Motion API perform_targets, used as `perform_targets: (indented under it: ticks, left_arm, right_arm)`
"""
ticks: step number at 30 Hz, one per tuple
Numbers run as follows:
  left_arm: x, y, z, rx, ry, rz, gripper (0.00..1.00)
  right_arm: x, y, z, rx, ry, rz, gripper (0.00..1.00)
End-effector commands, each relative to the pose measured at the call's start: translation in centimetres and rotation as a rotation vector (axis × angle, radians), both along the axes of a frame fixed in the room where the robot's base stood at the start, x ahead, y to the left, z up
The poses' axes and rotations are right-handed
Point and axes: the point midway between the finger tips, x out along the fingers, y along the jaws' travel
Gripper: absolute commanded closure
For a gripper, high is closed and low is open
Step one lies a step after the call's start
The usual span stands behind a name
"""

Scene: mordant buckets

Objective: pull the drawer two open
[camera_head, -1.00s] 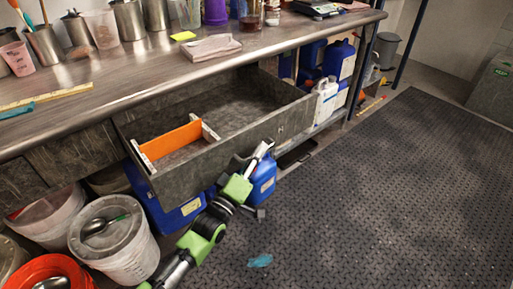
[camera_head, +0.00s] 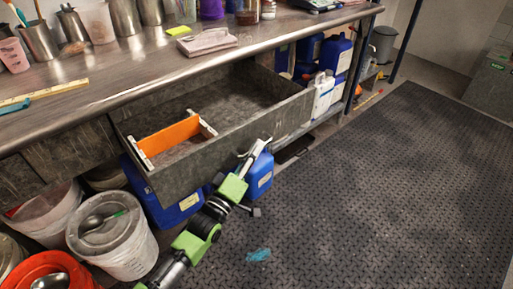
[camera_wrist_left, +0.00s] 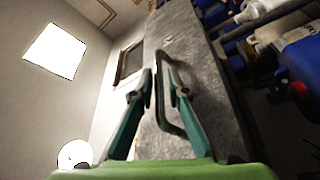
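The grey drawer (camera_head: 240,135) under the metal counter stands well out, and its inside shows, with an orange divider (camera_head: 172,137) in its front left part. My left gripper (camera_head: 255,150) is at the drawer's front face, to the right of its middle. In the left wrist view, its two fingers (camera_wrist_left: 160,82) stand on either side of the bar of the dark drawer handle (camera_wrist_left: 161,112), close to it. The fingers look closed on the bar, with one finger inside the handle loop. My right gripper does not show.
White buckets (camera_head: 133,253) and a red bucket (camera_head: 80,273) stand at the lower left. Blue jugs (camera_head: 262,172) stand below the counter.

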Motion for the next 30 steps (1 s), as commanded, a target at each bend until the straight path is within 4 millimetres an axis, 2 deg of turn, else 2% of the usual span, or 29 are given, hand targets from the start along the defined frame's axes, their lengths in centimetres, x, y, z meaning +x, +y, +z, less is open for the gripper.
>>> perform_targets:
  ticks: [9,15,21,30]
  left_arm:
    - [-5.5,3.8,-1.6,0.003,0.004,0.001,0.85]
    - [-7.9,5.5,-2.2,0.002,0.004,0.0,0.85]
    - [-8.8,6.0,-2.4,0.001,0.004,0.001,0.85]
    - [-8.8,6.0,-2.4,0.001,0.003,0.0,0.85]
  right_arm:
    - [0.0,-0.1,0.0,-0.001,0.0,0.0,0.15]
    - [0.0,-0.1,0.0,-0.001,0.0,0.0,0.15]
    - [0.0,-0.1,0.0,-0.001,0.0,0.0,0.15]
    - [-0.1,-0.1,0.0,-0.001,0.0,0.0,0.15]
